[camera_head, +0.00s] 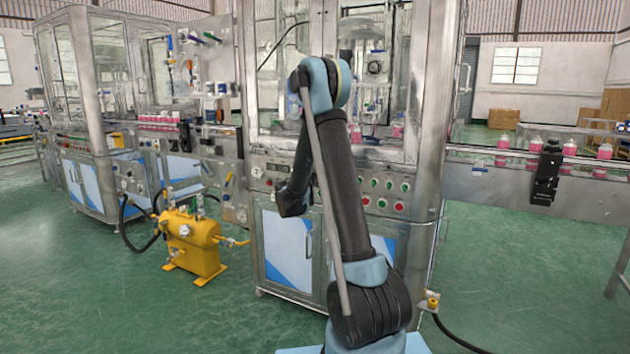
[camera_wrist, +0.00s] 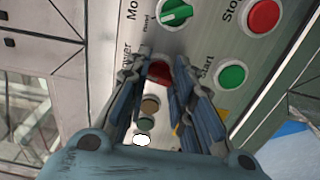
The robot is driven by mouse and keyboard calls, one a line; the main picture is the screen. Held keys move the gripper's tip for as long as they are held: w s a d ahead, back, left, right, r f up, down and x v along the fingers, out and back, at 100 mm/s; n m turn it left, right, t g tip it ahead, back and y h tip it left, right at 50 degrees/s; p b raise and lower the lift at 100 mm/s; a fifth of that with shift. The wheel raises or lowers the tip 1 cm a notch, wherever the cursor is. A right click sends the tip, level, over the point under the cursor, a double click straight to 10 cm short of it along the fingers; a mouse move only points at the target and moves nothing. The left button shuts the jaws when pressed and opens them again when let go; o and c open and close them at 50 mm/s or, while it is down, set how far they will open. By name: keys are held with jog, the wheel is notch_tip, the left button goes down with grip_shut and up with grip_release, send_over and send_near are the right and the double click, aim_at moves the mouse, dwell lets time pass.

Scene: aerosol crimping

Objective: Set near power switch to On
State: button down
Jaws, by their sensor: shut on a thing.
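In the wrist view, the near power switch (camera_wrist: 160,72) is a red knob on a grey control panel, beside a label partly hidden by a finger that ends in "ower". My gripper (camera_wrist: 162,64) has its two fingers on either side of this knob and is shut on it. The fingers hide the knob's sides, and I cannot read whether it points to On or Off. In the head view, the control panel (camera_head: 257,172) is on the front of the glazed machine. My arm hides the gripper and the switch there.
In the wrist view, a green mode selector (camera_wrist: 177,12), a red Stop button (camera_wrist: 263,16) and a green Start button (camera_wrist: 231,76) are close by. In the head view, a yellow tank (camera_head: 192,243) stands left on the floor, and a conveyor (camera_head: 520,190) with pink bottles runs right.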

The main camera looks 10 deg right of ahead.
jog(key=m, duration=0.5)
jog(key=shift+a+m, duration=0.15)
jog(key=shift+m, duration=0.25)
jog(key=shift+f, duration=0.1)
dwell(0.3)
jog(key=c, duration=1.4)
grip_release()
jog(key=shift+o, duration=0.2)
